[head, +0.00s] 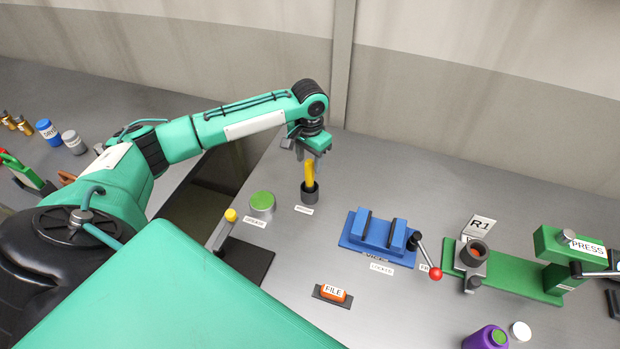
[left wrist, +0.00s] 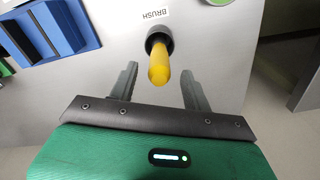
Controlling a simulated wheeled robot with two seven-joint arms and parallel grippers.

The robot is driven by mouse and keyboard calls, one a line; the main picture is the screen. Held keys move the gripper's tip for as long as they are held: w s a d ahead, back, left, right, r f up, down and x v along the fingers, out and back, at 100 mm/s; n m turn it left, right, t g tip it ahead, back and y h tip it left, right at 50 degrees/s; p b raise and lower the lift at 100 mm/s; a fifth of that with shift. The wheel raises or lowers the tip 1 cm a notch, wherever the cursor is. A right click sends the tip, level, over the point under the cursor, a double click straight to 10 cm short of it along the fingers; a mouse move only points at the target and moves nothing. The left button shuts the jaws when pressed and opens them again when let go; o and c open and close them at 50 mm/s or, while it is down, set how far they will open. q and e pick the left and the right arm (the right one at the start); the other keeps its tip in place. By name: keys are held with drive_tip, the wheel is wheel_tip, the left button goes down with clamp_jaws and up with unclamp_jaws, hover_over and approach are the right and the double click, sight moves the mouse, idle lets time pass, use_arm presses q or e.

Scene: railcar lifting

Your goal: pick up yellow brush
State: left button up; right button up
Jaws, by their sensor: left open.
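The yellow brush (head: 309,172) stands upright in a dark round holder (head: 309,192) on the grey bench, with a small label beside it. In the left wrist view the brush (left wrist: 159,64) points toward the camera from its holder (left wrist: 158,36), next to a label reading BRUSH. My left gripper (head: 307,155) is above the brush's top end, pointing down. In the left wrist view the open fingers (left wrist: 160,82) lie on either side of the yellow handle, with gaps on both sides. The brush's lower end is hidden in the holder. My right gripper is not in view.
A green-topped grease can (head: 262,206) stands left of the holder. A blue vise (head: 378,236) with a red-knobbed lever is to the right, then a green press (head: 560,260). The wall rises behind the bench.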

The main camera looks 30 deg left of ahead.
sight(310, 170)
use_arm(q)
wheel_tip(310, 170, down, 4)
drive_tip(key=shift+f+p, duration=0.1)
drive_tip(key=shift+p, duration=0.95)
drive_tip(key=shift+f, duration=0.25)
clamp_jaws()
drive_tip(key=c, duration=1.1)
unclamp_jaws()
drive_tip(key=shift+o, duration=0.2)
drive_tip(key=shift+r, duration=0.1)
